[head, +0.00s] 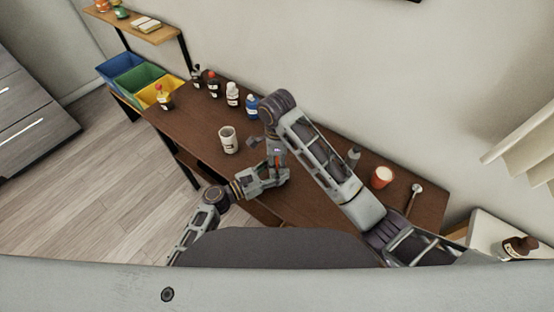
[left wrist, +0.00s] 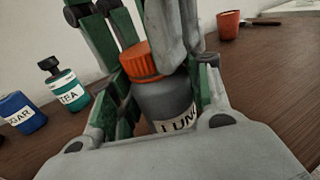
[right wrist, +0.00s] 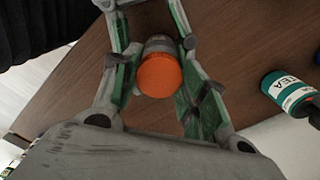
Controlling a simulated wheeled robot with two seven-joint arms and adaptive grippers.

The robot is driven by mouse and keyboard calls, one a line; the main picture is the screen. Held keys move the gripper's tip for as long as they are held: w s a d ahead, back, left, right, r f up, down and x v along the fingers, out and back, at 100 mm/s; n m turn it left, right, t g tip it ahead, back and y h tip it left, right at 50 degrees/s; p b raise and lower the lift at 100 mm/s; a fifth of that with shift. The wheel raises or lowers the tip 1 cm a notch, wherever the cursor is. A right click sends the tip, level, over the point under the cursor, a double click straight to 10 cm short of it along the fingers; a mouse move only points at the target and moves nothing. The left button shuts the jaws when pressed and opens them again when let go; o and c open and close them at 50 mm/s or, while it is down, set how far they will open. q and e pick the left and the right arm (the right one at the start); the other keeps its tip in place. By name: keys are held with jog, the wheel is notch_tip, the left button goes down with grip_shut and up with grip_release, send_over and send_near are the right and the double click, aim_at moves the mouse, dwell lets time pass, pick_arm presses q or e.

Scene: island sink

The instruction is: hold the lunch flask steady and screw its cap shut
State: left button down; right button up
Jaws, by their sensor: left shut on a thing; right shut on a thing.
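The lunch flask (left wrist: 165,102) is grey, with a white label partly reading "LUN". It stands between the fingers of my left gripper (left wrist: 158,112), which is shut on its body. The ribbed orange cap (left wrist: 140,62) sits at the flask's top; whether it is fully seated I cannot tell. My right gripper (right wrist: 160,70) comes from above and is shut on the cap, which shows round and orange in the right wrist view (right wrist: 160,76). In the head view my left gripper (head: 272,178) and right gripper (head: 275,152) meet over the table's front part and hide the flask.
On the brown table (head: 320,190) stand a white mug (head: 228,140), a blue bottle (head: 252,106) and several other bottles along the back. A teal TEA jar (left wrist: 64,92) stands near the flask. A red cup (head: 382,177) and a spoon (head: 416,195) are to the right.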

jog(key=shift+m, duration=1.4)
jog(key=o, duration=0.7)
jog(key=shift+w+r, duration=0.1)
jog(key=shift+r, duration=2.15)
